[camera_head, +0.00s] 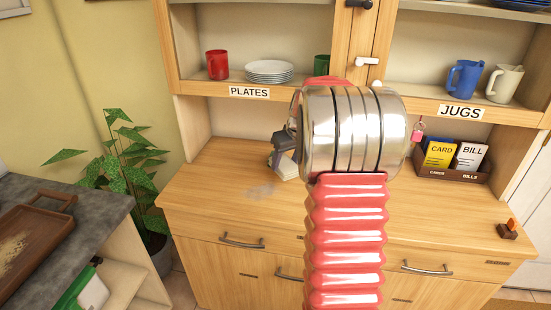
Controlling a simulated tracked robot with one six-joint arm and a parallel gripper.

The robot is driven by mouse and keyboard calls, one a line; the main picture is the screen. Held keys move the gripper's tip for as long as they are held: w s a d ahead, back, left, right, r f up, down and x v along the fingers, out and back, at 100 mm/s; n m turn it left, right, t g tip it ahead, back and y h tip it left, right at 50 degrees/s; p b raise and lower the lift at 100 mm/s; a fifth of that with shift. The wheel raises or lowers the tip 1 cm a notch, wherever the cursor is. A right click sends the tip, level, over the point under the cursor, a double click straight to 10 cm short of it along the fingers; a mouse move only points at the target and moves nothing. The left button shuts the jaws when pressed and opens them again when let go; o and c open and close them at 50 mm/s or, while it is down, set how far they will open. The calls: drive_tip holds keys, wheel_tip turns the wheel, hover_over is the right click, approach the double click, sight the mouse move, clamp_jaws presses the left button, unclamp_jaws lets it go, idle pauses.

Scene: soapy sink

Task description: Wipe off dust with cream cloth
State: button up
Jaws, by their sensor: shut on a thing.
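A faint grey patch of dust (261,190) lies on the wooden worktop of the dresser, left of my arm. My gripper (284,158) shows only in part, as dark grey pieces left of my shiny metal wrist, low over the worktop. It is shut on a pale folded thing that looks like the cream cloth (287,170), just right of the dust and above it in the picture. Most of the grip is hidden by my wrist, and I cannot tell whether the cloth touches the wood.
White plates (269,70), a red mug (217,64) and a green mug (321,66) stand on the shelf above. A blue jug (465,79) and a cream jug (504,83) stand right. A card box (452,170) sits on the worktop. A plant (128,165) and tray (40,232) are left.

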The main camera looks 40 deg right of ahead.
drive_tip(key=shift+w+a, duration=0.25)
drive_tip(key=shift+a, duration=0.05)
drive_tip(key=shift+f, duration=0.15)
